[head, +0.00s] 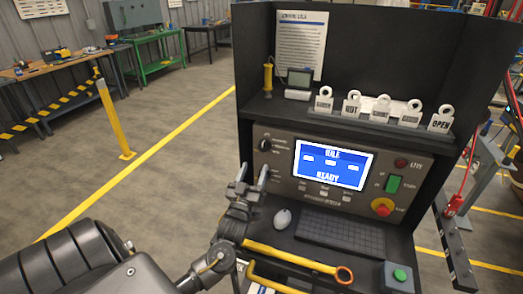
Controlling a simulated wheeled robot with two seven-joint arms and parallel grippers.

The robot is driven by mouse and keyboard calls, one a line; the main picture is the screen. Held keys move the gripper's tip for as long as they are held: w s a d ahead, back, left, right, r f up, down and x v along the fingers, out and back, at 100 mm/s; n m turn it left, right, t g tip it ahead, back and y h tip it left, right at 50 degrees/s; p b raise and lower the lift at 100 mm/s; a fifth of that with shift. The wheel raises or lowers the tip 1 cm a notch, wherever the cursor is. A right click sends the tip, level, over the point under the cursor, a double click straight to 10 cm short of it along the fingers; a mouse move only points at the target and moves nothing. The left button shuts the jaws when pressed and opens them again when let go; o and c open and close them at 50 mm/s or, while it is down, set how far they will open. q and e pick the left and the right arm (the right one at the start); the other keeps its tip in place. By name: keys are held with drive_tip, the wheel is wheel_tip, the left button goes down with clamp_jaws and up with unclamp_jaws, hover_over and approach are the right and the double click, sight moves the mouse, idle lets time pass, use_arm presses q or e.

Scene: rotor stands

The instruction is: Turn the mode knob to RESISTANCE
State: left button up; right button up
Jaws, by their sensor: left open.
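The mode knob (265,145) is a small dark dial at the left end of the console's front panel (283,184), with small white marks around it. The marks and its pointer are too small to read. A blue screen (331,165) right of it reads "IDLE" and "READY". My left gripper (252,175) is open, its two fingers pointing up, just below the knob in the picture. Nothing shows between the fingers, and I cannot tell how far they are from the panel. My right gripper is not in view.
A red-and-yellow stop button (382,207) and green switch (393,184) sit at the panel's right. Below are a mouse (282,218), a keyboard (340,232), a yellow-handled tool (295,258) and a green button box (399,276). Tags (381,108) stand on the shelf above.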

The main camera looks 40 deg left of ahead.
sight(262, 148)
use_arm(q)
drive_tip(key=p+x, duration=0.2)
drive_tip(key=x, duration=0.5)
drive_tip(key=shift+w, duration=0.45)
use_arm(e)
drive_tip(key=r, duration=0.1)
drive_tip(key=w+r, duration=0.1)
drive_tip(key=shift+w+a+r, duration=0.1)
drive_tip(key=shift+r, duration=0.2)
use_arm(q)
drive_tip(key=c, duration=1)
